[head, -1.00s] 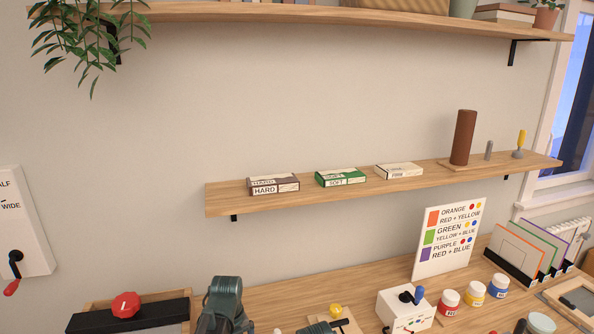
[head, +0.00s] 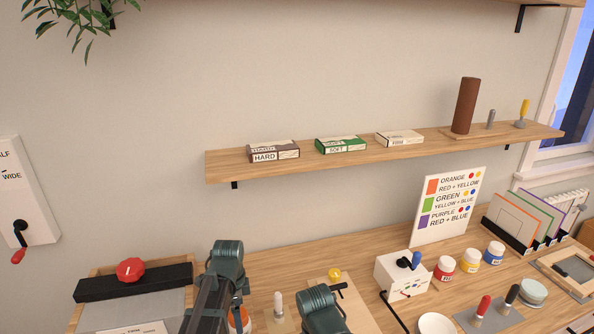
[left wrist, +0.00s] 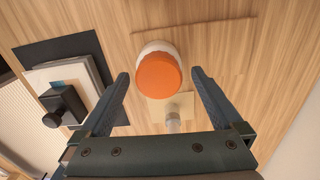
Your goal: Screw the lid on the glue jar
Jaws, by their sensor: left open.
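A white jar (left wrist: 158,47) with an orange lid (left wrist: 159,76) on top stands on the wooden table in the left wrist view. I cannot tell whether the lid is threaded on or only resting. My left gripper (left wrist: 158,78) is open; its two fingers are on either side of the jar, apart from the lid. In the head view a sliver of orange and white (head: 239,319), probably this jar, shows beside my left arm, which hides most of it. My right gripper's fingers are not seen.
A clamp board with a red knob (head: 130,269) is at the left. A white box with a blue lever (head: 402,275) and several paint jars (head: 470,261) stand to the right. A light pad with a pale-handled tool (head: 278,305) is near my left arm. A shelf (head: 350,173) hangs above.

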